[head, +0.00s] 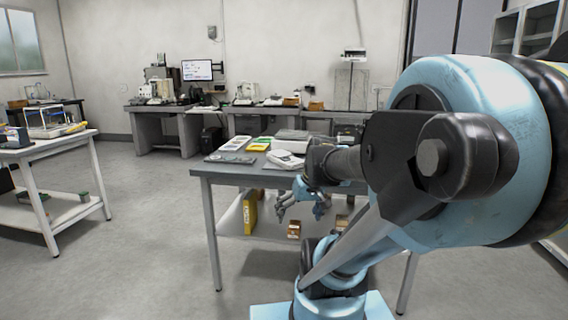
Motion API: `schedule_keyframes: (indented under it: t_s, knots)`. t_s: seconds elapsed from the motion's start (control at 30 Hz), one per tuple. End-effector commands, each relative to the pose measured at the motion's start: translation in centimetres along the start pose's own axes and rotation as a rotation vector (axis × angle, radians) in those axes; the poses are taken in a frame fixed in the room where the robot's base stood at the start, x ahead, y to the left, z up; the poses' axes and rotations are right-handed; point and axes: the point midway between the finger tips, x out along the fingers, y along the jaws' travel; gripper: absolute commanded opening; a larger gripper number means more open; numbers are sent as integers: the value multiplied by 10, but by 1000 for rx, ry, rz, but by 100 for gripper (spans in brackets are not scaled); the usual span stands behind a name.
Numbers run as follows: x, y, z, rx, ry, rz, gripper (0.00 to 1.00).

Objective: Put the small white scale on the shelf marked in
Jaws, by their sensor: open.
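A small white device (284,158), which looks like the small white scale, lies on the dark top of the near table (226,173), close to its front edge. My arm partly covers the table to its right. My gripper (300,213) points down in front of the table edge, lower than the tabletop and apart from the device. Its fingers are spread, with nothing between them. I cannot read any shelf mark.
A yellow binder (250,211) and a small brown box (294,229) are at the lower shelf. A grey-white box (291,136) and flat papers share the tabletop. A white table (66,144) stands left. Benches with instruments line the back wall. The floor on the left is clear.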

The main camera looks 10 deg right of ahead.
Motion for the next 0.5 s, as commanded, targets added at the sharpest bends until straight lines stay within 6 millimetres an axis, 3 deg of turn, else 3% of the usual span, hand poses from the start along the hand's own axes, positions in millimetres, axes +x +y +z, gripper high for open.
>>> schedule_keyframes:
  t_s: [0.27,0.5]
  knots:
    - [-5,4,-98,-99,177,-115,100]
    - [-8,26,-181,-176,355,-168,100]
